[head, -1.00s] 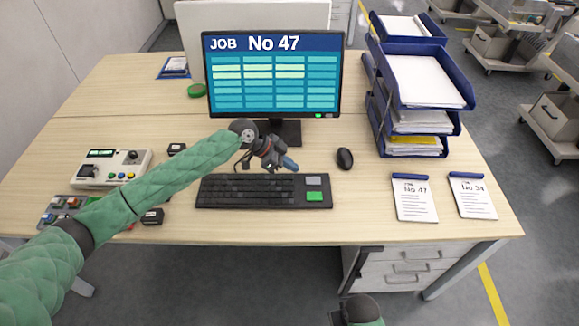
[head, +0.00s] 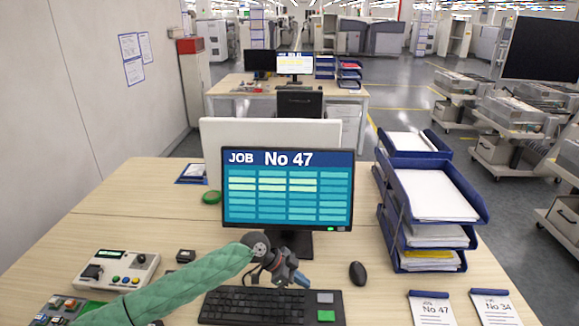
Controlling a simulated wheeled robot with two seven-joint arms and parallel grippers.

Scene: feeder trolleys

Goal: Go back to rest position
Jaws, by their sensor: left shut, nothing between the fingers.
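My left arm in its green sleeve reaches in from the lower left over the desk. My left gripper (head: 297,279) is shut and empty, above the back edge of the keyboard (head: 262,306) and in front of the monitor stand. The monitor (head: 287,190) reads "JOB No 47" over a grid of blue and yellow cells. The keyboard has a green key and a grey key at its right end. My right gripper is not in view.
A mouse (head: 357,273) lies right of the keyboard. Blue paper trays (head: 470,212) stand at the right, with cards No 47 (head: 432,309) and No 34 (head: 495,308) in front. A control box (head: 116,270) sits at the left. Trolleys (head: 520,125) stand beyond on the floor.

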